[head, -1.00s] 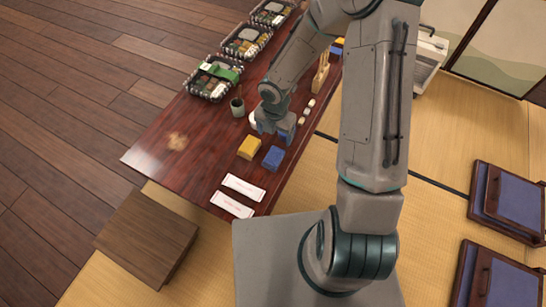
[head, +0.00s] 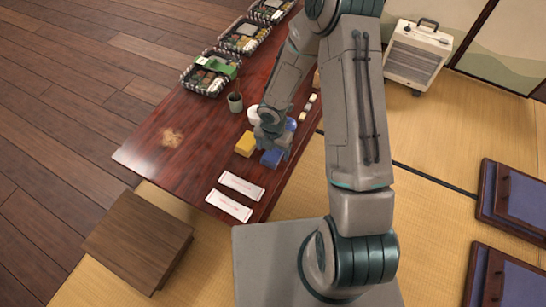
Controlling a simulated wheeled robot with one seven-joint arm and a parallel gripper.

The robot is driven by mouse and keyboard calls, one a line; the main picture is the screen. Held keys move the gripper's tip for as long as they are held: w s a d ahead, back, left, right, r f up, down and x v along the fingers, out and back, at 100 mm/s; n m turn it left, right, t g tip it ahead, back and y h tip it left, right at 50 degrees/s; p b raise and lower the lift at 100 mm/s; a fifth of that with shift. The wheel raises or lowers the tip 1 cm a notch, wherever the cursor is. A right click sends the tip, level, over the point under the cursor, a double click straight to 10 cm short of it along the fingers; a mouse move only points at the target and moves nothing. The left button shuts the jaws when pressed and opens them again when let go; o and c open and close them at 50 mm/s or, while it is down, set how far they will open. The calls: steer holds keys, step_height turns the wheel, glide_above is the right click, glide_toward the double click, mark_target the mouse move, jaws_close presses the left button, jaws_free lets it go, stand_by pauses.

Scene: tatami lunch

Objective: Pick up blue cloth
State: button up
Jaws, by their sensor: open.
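The blue cloth (head: 271,159) lies folded on the dark red low table (head: 150,150), near its right edge. My gripper (head: 274,148) is open, low over the table and right at the cloth's far side. It partly covers the cloth, and I cannot tell whether the fingers touch it. A yellow cloth (head: 245,144) lies just left of the blue one. Another blue thing (head: 290,124) shows behind my gripper, partly hidden.
Two white paper packets (head: 241,186) lie nearer on the table. A dark cup (head: 235,102) and packed lunch boxes (head: 208,73) stand farther back. A wooden stool (head: 138,240) is at the near left. The table's left part is mostly clear.

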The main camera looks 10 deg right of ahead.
mark_target(270, 153)
steer(key=shift+f, duration=0.45)
steer(key=shift+r, duration=0.1)
steer(key=c, duration=1.1)
steer(key=shift+o, duration=0.2)
steer(key=shift+r, duration=0.1)
steer(key=r+p, duration=0.1)
steer(key=r, duration=0.1)
steer(key=a+r+p, duration=0.1)
steer(key=r+p, duration=0.1)
steer(key=shift+r, duration=0.4)
steer(key=s+a+r+p, duration=0.2)
steer(key=a+r, duration=0.4)
steer(key=a, duration=0.4)
steer(key=shift+a+p, duration=0.25)
steer(key=shift+p, duration=0.2)
